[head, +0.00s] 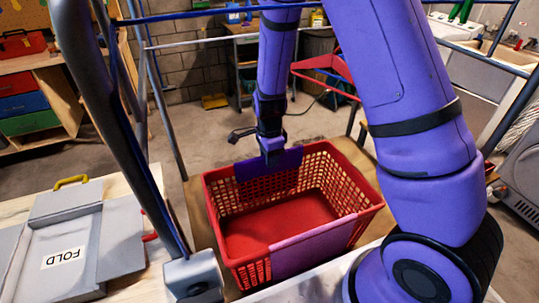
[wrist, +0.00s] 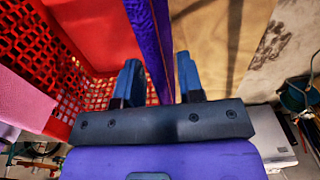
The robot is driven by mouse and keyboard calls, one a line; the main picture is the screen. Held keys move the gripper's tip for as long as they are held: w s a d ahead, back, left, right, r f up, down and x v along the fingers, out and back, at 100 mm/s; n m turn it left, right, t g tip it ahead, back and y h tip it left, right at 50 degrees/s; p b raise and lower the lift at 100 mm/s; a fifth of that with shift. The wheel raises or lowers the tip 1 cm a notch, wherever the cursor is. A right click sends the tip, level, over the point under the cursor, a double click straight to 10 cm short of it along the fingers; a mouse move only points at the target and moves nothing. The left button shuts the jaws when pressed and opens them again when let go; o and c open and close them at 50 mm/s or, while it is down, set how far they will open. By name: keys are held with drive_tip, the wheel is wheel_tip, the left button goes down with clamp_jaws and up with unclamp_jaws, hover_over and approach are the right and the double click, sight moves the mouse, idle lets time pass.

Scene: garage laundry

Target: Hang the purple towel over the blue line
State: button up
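The purple towel (head: 262,166) is draped over the far rim of the red basket (head: 362,190). In the wrist view the towel (wrist: 152,45) shows as a thin upright fold running between my fingers. My gripper (head: 272,153) points down at that rim. Its two blue fingers (wrist: 158,75) are apart, one on each side of the towel, and do not appear clamped on it. The blue line (head: 180,16) runs across the top of the head view, partly hidden by my arm.
A pink-purple cloth (head: 310,245) hangs over the basket's near rim. A grey folding board (head: 75,240) lies on the table at left. Dark rack posts (head: 125,120) stand left of the basket. A red folded rack (head: 325,75) stands behind it.

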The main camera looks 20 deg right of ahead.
drive_tip(key=shift+c, duration=0.4)
clamp_jaws()
drive_tip(key=shift+r, duration=4.45)
